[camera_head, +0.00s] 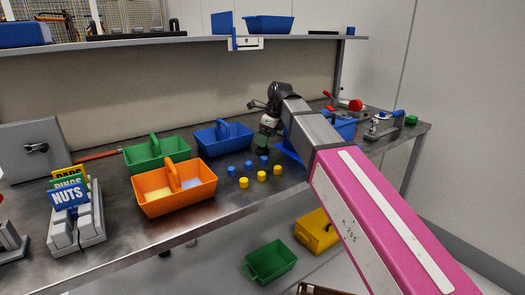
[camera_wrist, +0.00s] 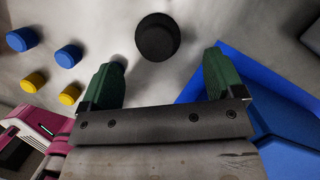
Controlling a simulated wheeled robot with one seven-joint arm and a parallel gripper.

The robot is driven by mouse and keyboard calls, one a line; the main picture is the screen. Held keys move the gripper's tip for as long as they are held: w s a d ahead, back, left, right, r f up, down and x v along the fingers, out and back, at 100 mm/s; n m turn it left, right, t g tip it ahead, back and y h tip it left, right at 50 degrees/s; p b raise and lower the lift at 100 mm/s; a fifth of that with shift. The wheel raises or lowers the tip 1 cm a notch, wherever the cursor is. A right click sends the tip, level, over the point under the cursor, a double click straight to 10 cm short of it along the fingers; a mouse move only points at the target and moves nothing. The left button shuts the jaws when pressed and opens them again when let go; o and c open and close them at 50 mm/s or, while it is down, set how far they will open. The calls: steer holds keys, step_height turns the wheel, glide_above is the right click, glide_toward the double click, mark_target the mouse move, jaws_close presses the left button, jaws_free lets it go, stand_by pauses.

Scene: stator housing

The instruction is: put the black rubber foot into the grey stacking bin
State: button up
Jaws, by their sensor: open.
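The black rubber foot (camera_wrist: 157,37) is a round dark piece standing on the grey metal bench in the wrist view. My gripper (camera_wrist: 163,62) has its two green fingers spread wide, with nothing between them. The foot lies just beyond the fingertips, roughly centred between them and apart from both. I cannot make out a grey stacking bin in either view.
Several blue and yellow pieces (camera_wrist: 68,55) lie left of my gripper. A blue tray (camera_wrist: 270,90) is close to the right finger. Orange (camera_head: 175,200), green (camera_head: 150,158) and blue (camera_head: 222,140) bins and a grey labelled organizer (camera_head: 88,230) stand further left.

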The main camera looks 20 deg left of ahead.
mark_target(262, 149)
steer(key=shift+a+x, duration=0.1)
steer(key=shift+x, duration=1.1)
steer(key=shift+a+x, duration=0.15)
steer(key=shift+x, duration=1)
steer(key=shift+s+r, duration=0.1)
steer(key=shift+s, duration=0.05)
steer(key=c, duration=1.1)
